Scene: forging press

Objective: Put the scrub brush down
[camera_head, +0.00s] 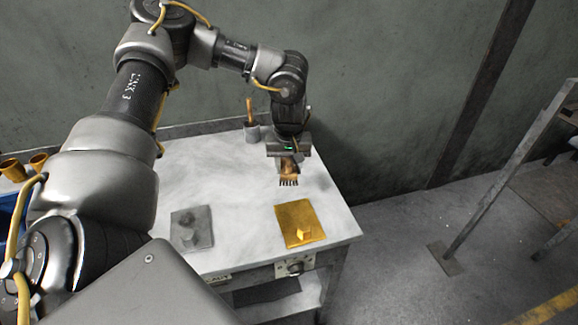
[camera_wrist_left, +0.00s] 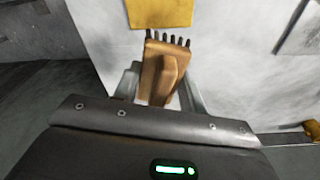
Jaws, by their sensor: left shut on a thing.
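The scrub brush (camera_head: 289,172) has a brown wooden body and dark bristles. My left gripper (camera_head: 286,162) is shut on it above the back right part of the table, with the bristles pointing down. I cannot tell whether the bristles touch the tabletop. In the left wrist view the brush (camera_wrist_left: 162,74) sits between the fingers of the left gripper (camera_wrist_left: 160,85), its bristles toward the yellow plate. My right gripper is not in view.
The pale table (camera_head: 240,195) carries a yellow plate (camera_head: 299,222) with a small yellow block, and a grey plate (camera_head: 191,228) with grey pieces. A grey cup (camera_head: 252,134) with a wooden handle stands at the back. The table between is bare.

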